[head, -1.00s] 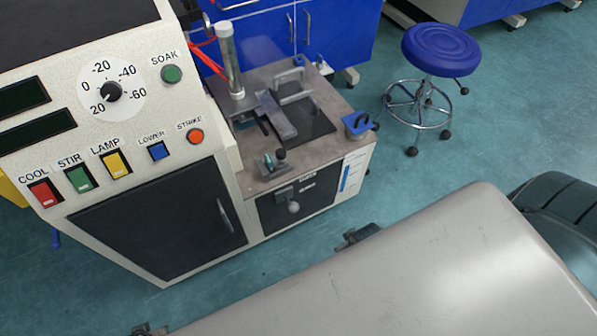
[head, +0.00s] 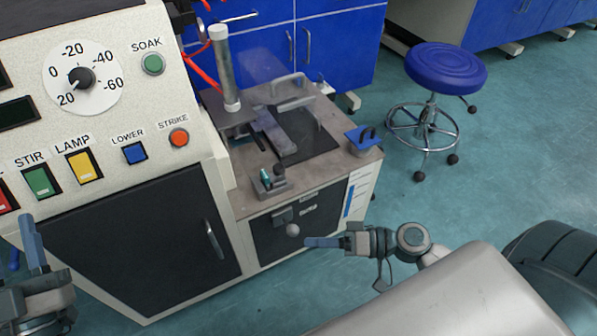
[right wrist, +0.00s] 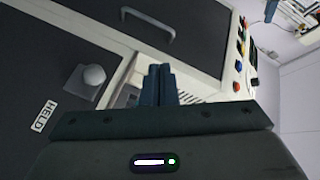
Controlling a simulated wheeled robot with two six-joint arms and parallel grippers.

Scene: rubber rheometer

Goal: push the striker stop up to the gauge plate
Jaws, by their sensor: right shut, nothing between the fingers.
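A small dark grey block with a teal-topped pin and a black knob (head: 269,181) stands at the front edge of the machine's bench; it may be the striker stop. I cannot tell for sure which parts these are. My right gripper (head: 312,242) is shut and empty, below the bench edge and just right of a round grey knob (head: 292,230). In the right wrist view its fingers (right wrist: 157,84) are together. My left gripper (head: 33,242) is at the lower left, apart from everything.
The grey knob also shows in the right wrist view (right wrist: 93,77) on a dark front panel, near a "HELD" label (right wrist: 44,116). The bench holds a clear upright tube (head: 224,75) and a grey handle frame (head: 290,90). A blue stool (head: 445,66) stands right; floor between is clear.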

